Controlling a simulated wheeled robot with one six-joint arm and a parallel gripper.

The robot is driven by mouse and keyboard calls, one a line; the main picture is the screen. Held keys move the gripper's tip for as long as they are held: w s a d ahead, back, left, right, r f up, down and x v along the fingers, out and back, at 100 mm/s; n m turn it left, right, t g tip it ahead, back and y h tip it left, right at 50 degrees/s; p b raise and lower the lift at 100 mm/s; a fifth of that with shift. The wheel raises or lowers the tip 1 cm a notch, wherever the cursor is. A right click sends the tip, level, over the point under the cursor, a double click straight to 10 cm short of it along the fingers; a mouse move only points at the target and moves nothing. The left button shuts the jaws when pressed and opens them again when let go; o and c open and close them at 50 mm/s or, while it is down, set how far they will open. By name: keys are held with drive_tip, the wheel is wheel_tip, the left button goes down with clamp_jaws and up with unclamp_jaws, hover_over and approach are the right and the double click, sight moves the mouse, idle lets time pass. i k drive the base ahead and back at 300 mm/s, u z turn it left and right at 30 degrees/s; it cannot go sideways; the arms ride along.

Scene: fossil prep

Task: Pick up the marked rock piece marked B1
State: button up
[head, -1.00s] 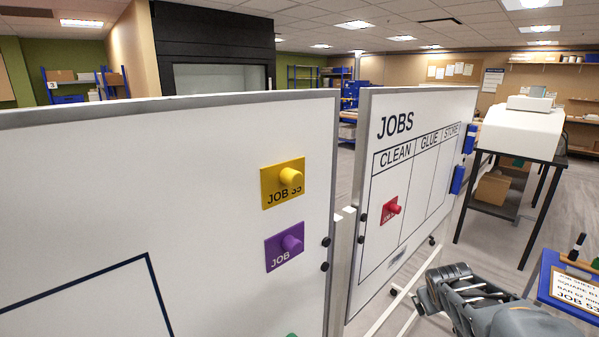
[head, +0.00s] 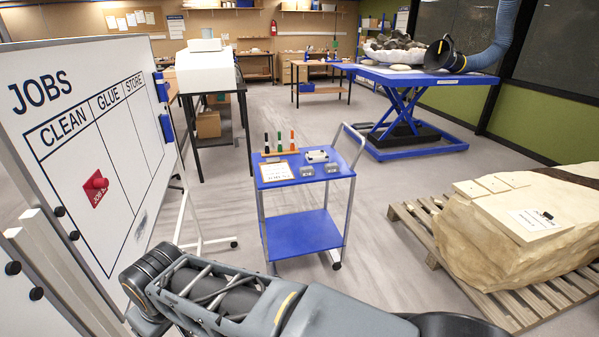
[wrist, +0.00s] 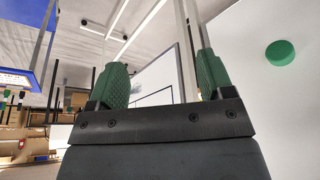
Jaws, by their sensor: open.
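I cannot pick out a rock piece marked B1, as no such marking is readable. Two small grey pieces, a left one (head: 306,171) and a right one (head: 331,167), lie on the top shelf of the blue cart (head: 275,182), their markings too small to read. Flat pale slabs (head: 493,184) lie on the large tan rock block (head: 470,235) at the right. My gripper (wrist: 163,78) shows in the wrist view with its two green fingers apart and nothing between them. It is away from the cart and the block, near a whiteboard.
The JOBS whiteboard (head: 140,130) stands close on the left, with a red tag (head: 96,188) on it. A pallet (head: 432,255) lies under the block. A blue lift table (head: 425,80) stands behind. Grey floor (head: 385,205) is clear between cart and pallet.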

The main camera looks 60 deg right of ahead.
sight(332, 167)
drive_tip(key=k, duration=0.45)
drive_tip(key=z, duration=1.35)
drive_tip(key=i, duration=0.4)
drive_tip(key=z, duration=0.7)
